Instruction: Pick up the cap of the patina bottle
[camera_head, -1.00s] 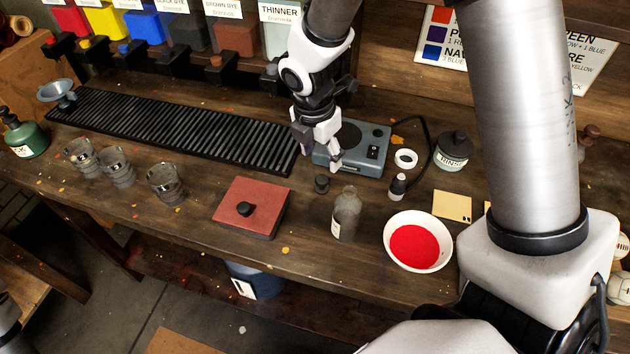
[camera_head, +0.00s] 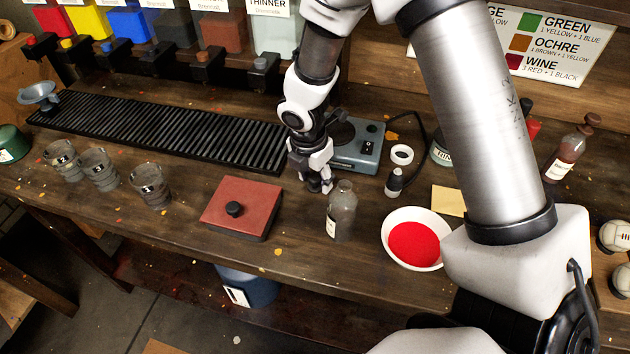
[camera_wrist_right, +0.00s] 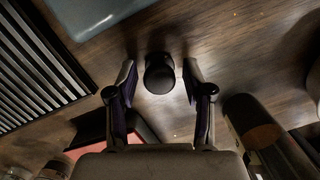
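A small round black cap (camera_wrist_right: 159,73) lies on the wooden table between the fingers of my right gripper (camera_head: 318,186), just ahead of the fingertips or level with them. In the right wrist view the gripper (camera_wrist_right: 158,85) is open, with a gap on both sides of the cap. In the head view the gripper mostly hides the cap. A grey glass bottle (camera_head: 341,215) stands upright and uncapped just right of the gripper; its label is too small to read. It also shows in the right wrist view (camera_wrist_right: 280,150). My left gripper is out of view.
A bowl of red powder (camera_head: 415,240) and a black ribbed mat (camera_head: 150,130) flank the area.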

